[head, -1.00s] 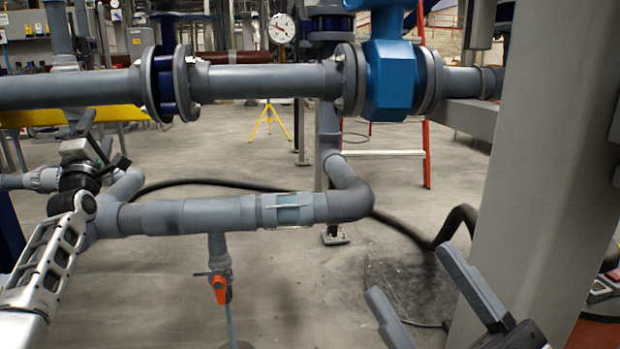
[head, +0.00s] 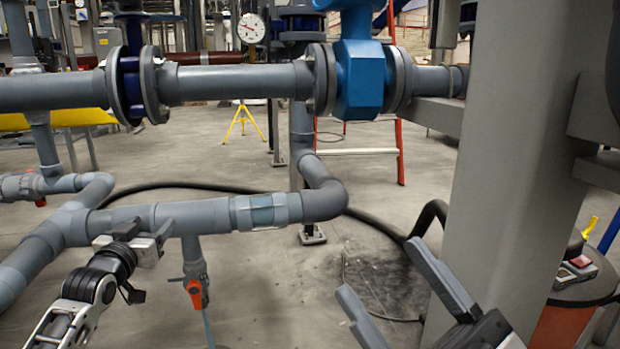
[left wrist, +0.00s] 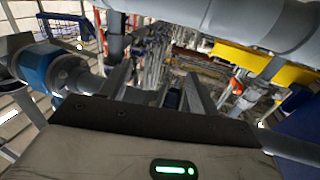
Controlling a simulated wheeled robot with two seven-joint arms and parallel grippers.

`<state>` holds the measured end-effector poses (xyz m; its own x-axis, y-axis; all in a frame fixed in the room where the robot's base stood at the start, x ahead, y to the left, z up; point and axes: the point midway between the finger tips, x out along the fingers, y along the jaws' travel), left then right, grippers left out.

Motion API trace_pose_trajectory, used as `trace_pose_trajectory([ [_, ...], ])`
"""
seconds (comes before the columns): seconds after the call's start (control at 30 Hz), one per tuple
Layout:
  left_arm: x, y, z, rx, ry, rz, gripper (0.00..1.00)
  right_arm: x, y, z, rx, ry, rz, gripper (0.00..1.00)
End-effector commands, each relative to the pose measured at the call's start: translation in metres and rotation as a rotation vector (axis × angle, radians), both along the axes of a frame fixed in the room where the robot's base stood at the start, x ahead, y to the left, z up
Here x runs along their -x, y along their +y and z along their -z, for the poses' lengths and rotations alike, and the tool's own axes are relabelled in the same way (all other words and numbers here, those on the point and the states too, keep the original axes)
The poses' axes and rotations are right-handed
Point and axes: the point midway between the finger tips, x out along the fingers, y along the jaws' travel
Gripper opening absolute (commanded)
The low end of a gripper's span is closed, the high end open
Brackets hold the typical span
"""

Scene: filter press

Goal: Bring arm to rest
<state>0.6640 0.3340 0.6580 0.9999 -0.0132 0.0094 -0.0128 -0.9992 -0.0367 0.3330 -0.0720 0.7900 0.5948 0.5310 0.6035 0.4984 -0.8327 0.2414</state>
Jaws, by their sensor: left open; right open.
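My left arm comes in from the lower left of the head view. Its gripper (head: 150,247) is in front of the grey horizontal pipe (head: 185,216); its fingertips are hidden there, and I cannot tell whether it touches the pipe. In the left wrist view its two fingers (left wrist: 160,92) stand apart with nothing seen held between them. My right gripper (head: 380,268) shows at the lower right of the head view, its two grey fingers spread and empty, left of the wide grey column.
A thick upper pipe (head: 235,84) with a blue valve body (head: 360,78) crosses the view. An orange-handled tap (head: 195,292) hangs below the lower pipe. The grey column (head: 515,170) stands close at right. A black hose (head: 385,230) lies on the open floor.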

Motion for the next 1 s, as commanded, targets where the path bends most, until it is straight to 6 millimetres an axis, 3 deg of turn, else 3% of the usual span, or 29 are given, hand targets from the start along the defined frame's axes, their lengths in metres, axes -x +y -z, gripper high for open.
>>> trace_pose_trajectory([
  [0.03,0.018,-0.030,0.018,0.000,0.012,0.056,0.62,0.000,0.000,0.000,0.000,0.000,0.000,0.62],
  [0.2,0.094,-0.128,0.054,0.041,0.030,0.242,0.62,0.000,0.000,0.000,0.000,0.000,0.000,0.62],
  [0.3,0.147,-0.176,0.060,0.093,0.034,0.340,0.62,0.000,0.000,0.000,0.000,0.000,0.000,0.62],
  [0.4,0.193,-0.209,0.056,0.152,0.033,0.412,0.62,0.000,0.000,0.000,0.000,0.000,0.000,0.62],
  [0.6,0.265,-0.247,0.032,0.270,0.025,0.502,0.62,0.000,0.000,0.000,0.000,0.000,0.000,0.62],
  [0.8,0.323,-0.264,-0.003,0.392,0.008,0.553,0.62,0.000,0.000,0.000,0.000,0.000,0.000,0.62],
  [1.0,0.321,-0.264,-0.003,0.386,0.005,0.553,0.62,-0.017,-0.003,0.068,-0.093,0.419,-0.024,0.62],
])
